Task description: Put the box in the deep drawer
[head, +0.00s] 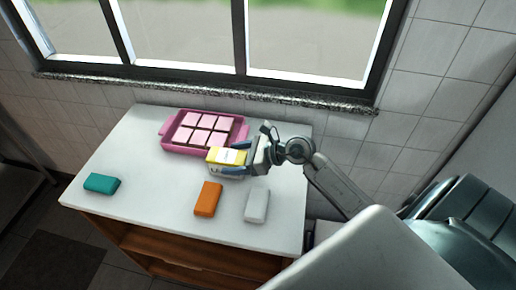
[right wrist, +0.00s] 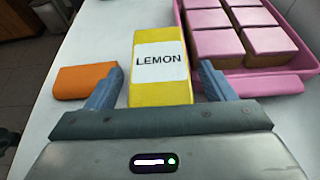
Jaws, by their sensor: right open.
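A yellow box with a white LEMON label (head: 225,155) lies on the white tabletop, just in front of the pink tray. It also shows in the right wrist view (right wrist: 160,92). My right gripper (head: 233,162) is open, with one finger on each side of the yellow box. In the right wrist view a gap shows between the box and the left finger; the right finger is closer to it. Below the tabletop is a brown wooden drawer front (head: 190,248); I cannot tell its depth or whether it is open. My left gripper is not in view.
A pink tray (head: 168,146) of pink-topped cakes stands behind the yellow box. An orange box (head: 208,198), a white box (head: 257,205) and a teal box (head: 102,183) lie toward the table's front. The tabletop (head: 150,195) between teal and orange is clear.

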